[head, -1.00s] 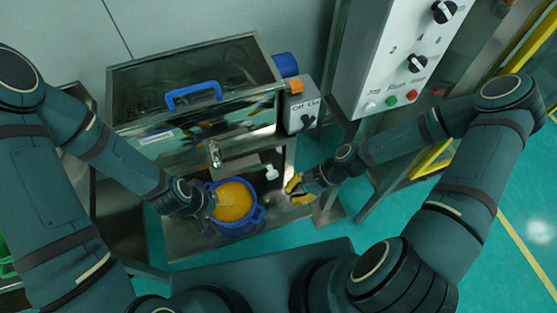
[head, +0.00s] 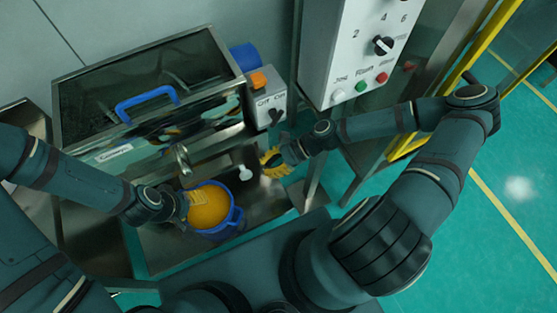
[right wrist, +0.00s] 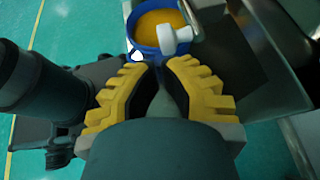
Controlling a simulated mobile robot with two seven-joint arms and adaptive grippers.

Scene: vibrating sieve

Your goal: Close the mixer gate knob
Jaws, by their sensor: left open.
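The metal mixer with a blue-handled lid (head: 150,100) stands at the left in the head view. A white knob (head: 245,172) sticks out low on its front, right of a metal spout (head: 183,160). The white knob (right wrist: 178,38) also shows in the right wrist view, ahead of the fingertips. My right gripper (head: 268,162), with yellow fingers, is just right of the knob and apart from it. Its tips (right wrist: 160,64) show a narrow gap with nothing between them. My left gripper (head: 194,203) is at the left rim of the blue pot (head: 236,212), partly hidden.
The pot holds orange material (head: 212,210) and stands on a metal shelf below the spout. An off/on switch box (head: 268,108) is above my right gripper. A control panel (head: 350,55) hangs at upper right. Yellow rails (head: 470,65) stand further right.

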